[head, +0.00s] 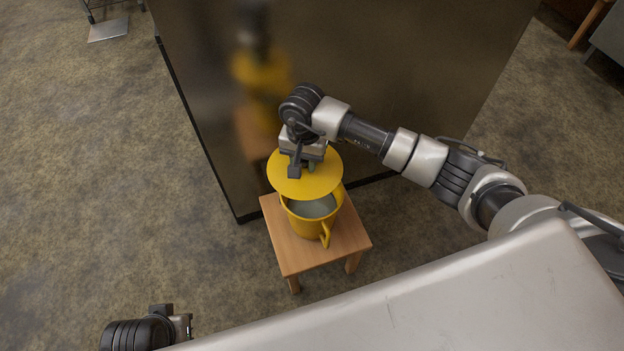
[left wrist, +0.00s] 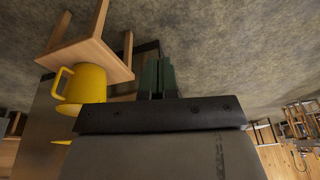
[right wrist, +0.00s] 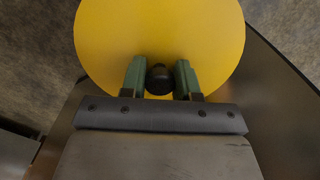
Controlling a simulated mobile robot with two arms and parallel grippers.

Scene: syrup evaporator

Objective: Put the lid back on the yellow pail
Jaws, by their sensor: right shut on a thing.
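The yellow pail (head: 325,229) stands upright on a small wooden stool, its handle toward me and its open top partly showing. It also shows upside down in the left wrist view (left wrist: 88,84). My right gripper (right wrist: 160,78) is shut on the black knob (right wrist: 159,80) of the round yellow lid (right wrist: 160,30). In the head view the lid (head: 318,183) hangs over the far part of the pail's mouth, leaving the near part uncovered. I cannot tell how high it is above the rim. My left gripper (left wrist: 158,78) is empty, its fingers together, away from the pail.
The wooden stool (head: 283,240) has a small top with little bare room around the pail. A large dark glossy panel (head: 410,60) stands right behind it and mirrors the scene. A pale metal surface (head: 450,290) lies in the foreground. The floor at left is clear.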

